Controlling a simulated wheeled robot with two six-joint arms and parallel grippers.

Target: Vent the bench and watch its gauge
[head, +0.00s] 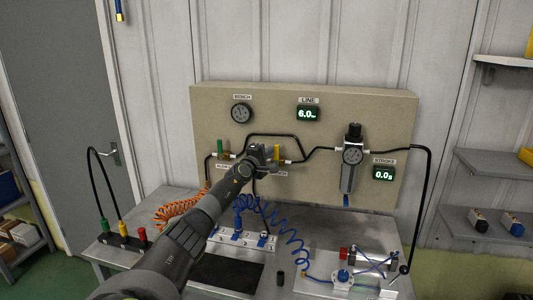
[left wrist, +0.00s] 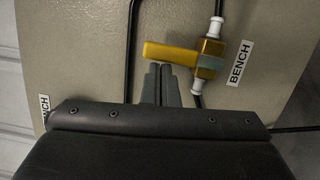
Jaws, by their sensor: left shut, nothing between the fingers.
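The bench gauge (head: 241,113) is a round dark dial under a BENCH label at the panel's upper left; its needle is too small to read. The bench valve has a yellow handle (head: 277,152) standing crosswise to its pipe. In the left wrist view the yellow handle (left wrist: 170,53) points left from the brass valve body (left wrist: 211,47), beside a BENCH label (left wrist: 240,63). My left gripper (head: 262,152) is at this valve, shut and empty. Its fingertips (left wrist: 160,70) are close beside the handle; I cannot tell whether they touch. My right gripper is out of view.
Another valve (head: 223,149) is left of my gripper. The LINE display (head: 308,113) reads 6.0 and the STROKE display (head: 384,174) reads 0.0. A filter regulator (head: 351,160) hangs on the panel's right. Coiled orange (head: 180,211) and blue hoses (head: 285,235) cross the bench.

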